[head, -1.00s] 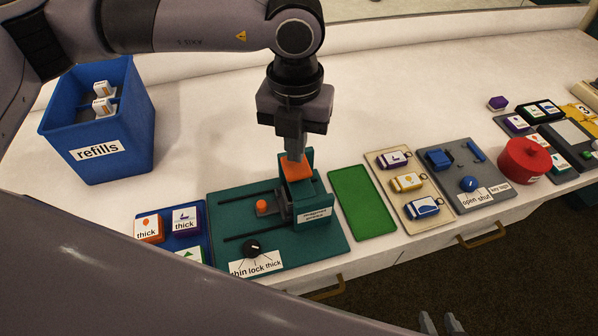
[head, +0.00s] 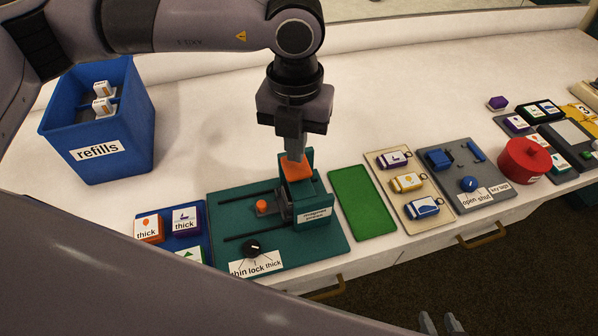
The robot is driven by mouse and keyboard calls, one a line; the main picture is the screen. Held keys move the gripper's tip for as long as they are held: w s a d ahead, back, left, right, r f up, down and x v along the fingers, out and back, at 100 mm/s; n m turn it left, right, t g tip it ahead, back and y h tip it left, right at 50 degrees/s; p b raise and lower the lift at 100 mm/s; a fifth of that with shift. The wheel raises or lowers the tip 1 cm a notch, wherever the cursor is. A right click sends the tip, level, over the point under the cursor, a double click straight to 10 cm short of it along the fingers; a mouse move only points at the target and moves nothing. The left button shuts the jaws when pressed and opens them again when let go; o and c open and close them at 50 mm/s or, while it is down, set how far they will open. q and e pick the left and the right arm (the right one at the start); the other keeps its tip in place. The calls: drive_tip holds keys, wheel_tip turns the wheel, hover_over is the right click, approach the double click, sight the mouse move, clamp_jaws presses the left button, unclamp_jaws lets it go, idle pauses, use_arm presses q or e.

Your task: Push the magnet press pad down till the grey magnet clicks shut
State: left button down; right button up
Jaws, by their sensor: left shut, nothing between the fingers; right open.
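The magnet press is a teal stand on a teal board (head: 225,215), with an orange pad (head: 299,171) on top. My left gripper (head: 295,157) comes down from above with its fingers shut and empty. Its fingertips are at the orange pad and look to be touching it or just above it. I cannot make out the grey magnet; the press and gripper may hide it. A small orange knob (head: 262,206) and a black dial (head: 252,246) marked thin, lock, thick are on the same board. My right gripper (head: 441,323) is open at the bottom edge, away from the press.
A blue refills bin (head: 140,140) stands at the left. A blue tray (head: 203,222) with labelled blocks is left of the press. A green mat (head: 361,202), a beige tray (head: 427,185) with several tags, a grey panel (head: 465,190) and a red pot (head: 524,160) lie to the right.

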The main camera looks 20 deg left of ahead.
use_arm(q)
drive_tip(key=shift+f, duration=0.15)
drive_tip(key=shift+f+b, duration=1.55)
drive_tip(key=shift+b, duration=0.1)
drive_tip(key=shift+r+p, duration=2)
drive_tip(key=shift+r, duration=1.95)
drive_tip(key=shift+f, duration=0.1)
drive_tip(key=shift+f+b, duration=1.45)
drive_tip(key=shift+f, duration=1.4)
